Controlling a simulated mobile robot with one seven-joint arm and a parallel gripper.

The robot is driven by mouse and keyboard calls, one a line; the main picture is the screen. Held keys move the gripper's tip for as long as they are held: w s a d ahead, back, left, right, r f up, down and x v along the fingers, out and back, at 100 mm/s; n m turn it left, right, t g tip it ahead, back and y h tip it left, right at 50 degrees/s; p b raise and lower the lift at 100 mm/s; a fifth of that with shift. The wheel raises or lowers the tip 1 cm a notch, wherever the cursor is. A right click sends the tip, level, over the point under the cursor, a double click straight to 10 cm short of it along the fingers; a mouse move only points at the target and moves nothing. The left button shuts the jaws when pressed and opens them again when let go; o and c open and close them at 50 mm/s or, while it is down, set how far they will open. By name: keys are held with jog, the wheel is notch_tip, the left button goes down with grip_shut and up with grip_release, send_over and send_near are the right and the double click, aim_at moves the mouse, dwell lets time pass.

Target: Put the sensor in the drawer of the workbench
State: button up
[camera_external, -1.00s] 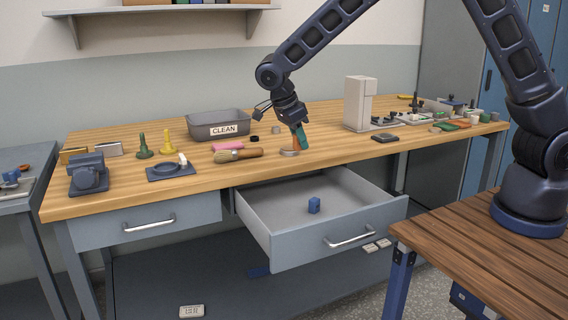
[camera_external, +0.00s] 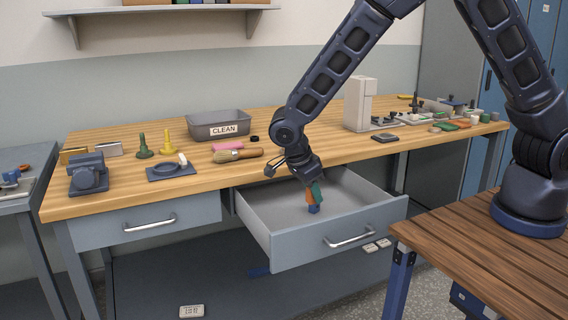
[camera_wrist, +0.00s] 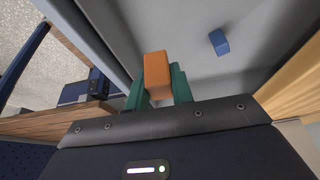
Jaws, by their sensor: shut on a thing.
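My gripper (camera_external: 313,196) has green fingers shut on an orange block, taken to be the sensor (camera_wrist: 157,74). In the wrist view the block sticks out between the two fingertips. The workbench drawer (camera_external: 295,252) is pulled open below the bench top. My gripper points down inside the drawer's outline, with the block over or in it; its height above the floor is hard to tell. A small blue block (camera_external: 314,210) lies in the drawer. In the wrist view this blue block (camera_wrist: 218,42) is apart from the orange one.
The workbench top (camera_external: 120,196) holds a grey bin marked CLEAN (camera_external: 219,124), a brush (camera_external: 237,155) and several small parts. A second drawer (camera_external: 150,221) at the left is shut. A wooden table (camera_external: 490,262) stands at the lower right. Much of the open drawer's floor is clear.

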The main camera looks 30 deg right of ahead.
notch_tip(320, 180, down, 11)
jog(key=shift+f, duration=0.1)
dwell(0.5)
jog(key=o, duration=1)
jog(key=v, duration=1.2)
